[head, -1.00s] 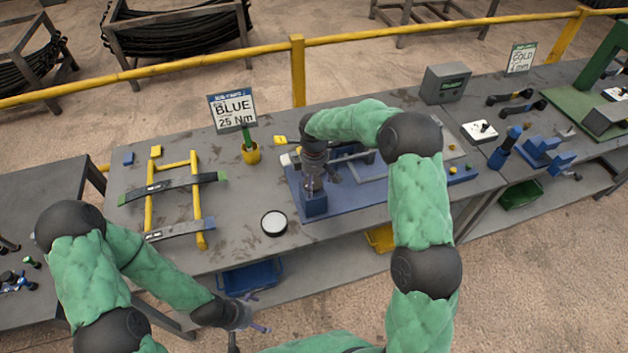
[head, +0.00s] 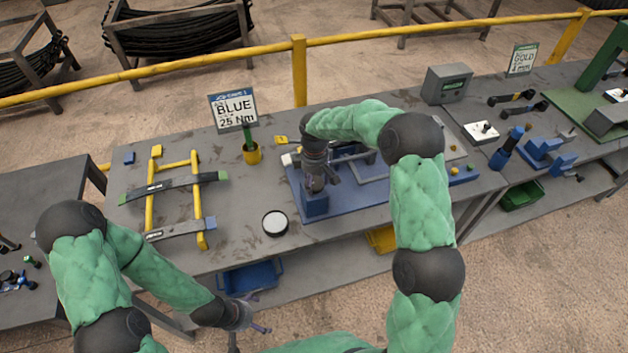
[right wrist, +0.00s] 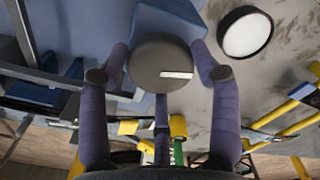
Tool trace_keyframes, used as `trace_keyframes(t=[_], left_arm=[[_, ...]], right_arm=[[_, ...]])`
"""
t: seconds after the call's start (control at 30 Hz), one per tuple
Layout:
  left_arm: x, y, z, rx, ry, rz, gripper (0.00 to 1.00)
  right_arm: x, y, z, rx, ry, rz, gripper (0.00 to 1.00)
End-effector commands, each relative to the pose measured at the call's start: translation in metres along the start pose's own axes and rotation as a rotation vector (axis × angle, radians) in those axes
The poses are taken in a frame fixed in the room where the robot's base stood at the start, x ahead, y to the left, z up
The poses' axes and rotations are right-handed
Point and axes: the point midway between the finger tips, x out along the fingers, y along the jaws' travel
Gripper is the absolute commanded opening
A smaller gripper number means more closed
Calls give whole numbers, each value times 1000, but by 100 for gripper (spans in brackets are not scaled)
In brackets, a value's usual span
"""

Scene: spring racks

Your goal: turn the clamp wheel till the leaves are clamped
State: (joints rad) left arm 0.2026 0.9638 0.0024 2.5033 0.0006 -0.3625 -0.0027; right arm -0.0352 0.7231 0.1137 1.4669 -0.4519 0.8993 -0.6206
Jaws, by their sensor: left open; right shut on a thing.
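The clamp wheel (right wrist: 150,52) is a dark round knob with a white mark on its face, seen in the right wrist view. My right gripper (right wrist: 160,66) is shut on it, with purple fingers on both sides. In the head view my right gripper (head: 322,182) points down over the blue clamp fixture (head: 345,208), and my wrist and fingers hide the wheel there. Whether leaves lie in the clamp, and any gap between them, I cannot tell. My left gripper (head: 248,314) is open and empty, low in front of the bench edge.
A yellow rack (head: 149,212) holds a dark leaf with green ends (head: 172,187) and a grey leaf (head: 178,230). A round white-topped dish (head: 275,223) stands near the fixture. A yellow pot (head: 251,153) with a BLUE 25 Nm sign (head: 233,111) is behind. Bench space around the dish is clear.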

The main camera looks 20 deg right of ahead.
Motion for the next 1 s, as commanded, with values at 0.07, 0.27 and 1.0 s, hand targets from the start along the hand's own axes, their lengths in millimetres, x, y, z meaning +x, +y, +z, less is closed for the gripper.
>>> trace_keyframes(t=[0.07,0.27,1.0], left_arm=[[2,-1,0,0,0,0,100],[6,-2,0,0,0,0,100],[19,-7,-1,0,0,0,100]], right_arm=[[4,-2,3,38,-10,-7,31],[5,-3,4,195,-11,-7,31],[6,-6,4,772,-19,-7,31]])
